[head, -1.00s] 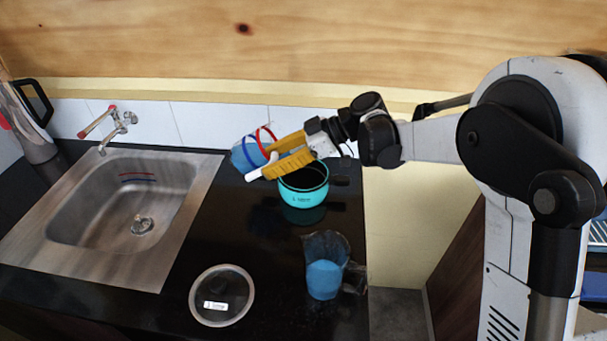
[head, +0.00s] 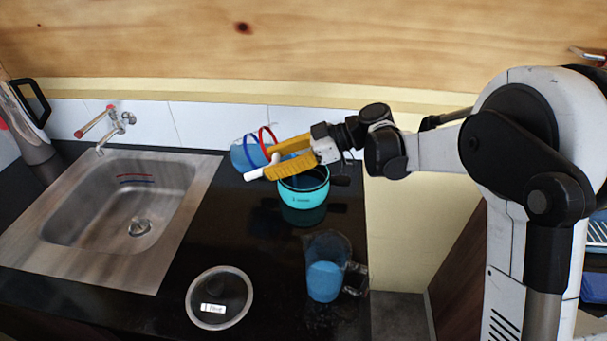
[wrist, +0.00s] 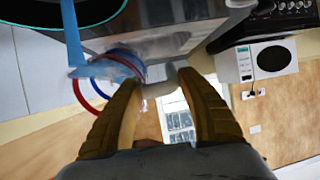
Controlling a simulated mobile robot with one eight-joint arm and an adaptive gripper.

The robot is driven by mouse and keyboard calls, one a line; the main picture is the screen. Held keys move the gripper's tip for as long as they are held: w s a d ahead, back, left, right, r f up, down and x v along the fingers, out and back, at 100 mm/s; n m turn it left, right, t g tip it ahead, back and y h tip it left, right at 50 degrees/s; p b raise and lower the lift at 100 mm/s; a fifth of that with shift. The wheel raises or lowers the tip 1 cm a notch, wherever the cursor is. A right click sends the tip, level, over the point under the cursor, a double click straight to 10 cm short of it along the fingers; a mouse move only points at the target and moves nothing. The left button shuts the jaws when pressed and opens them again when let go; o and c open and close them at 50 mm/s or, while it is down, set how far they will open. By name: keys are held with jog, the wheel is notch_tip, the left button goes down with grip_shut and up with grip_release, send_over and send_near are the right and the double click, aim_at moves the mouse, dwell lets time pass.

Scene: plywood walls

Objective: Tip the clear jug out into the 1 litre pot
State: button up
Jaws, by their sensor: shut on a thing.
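My gripper (head: 262,165) has yellow fingers shut on the white handle of a clear jug (head: 246,152) with red and blue bands and blue contents. The jug is tilted, above and behind the turquoise pot (head: 304,197). In the wrist view the jug (wrist: 125,66) shows blue reaching out to the left, near the pot's rim (wrist: 95,22). The pot stands upright on the black counter, and some blue shows at its mouth; my fingers partly hide the opening. A second clear jug (head: 324,280) with blue contents stands upright at the front right of the counter.
A steel sink (head: 120,205) with a tap (head: 118,125) is on the left. A tall flask (head: 28,125) stands at the back left. The counter's right edge is close to the second jug.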

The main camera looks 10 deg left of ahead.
jog(key=shift+d+f+y+b, duration=0.25)
jog(key=shift+f+y+b, duration=0.15)
jog(key=shift+y+b, duration=0.5)
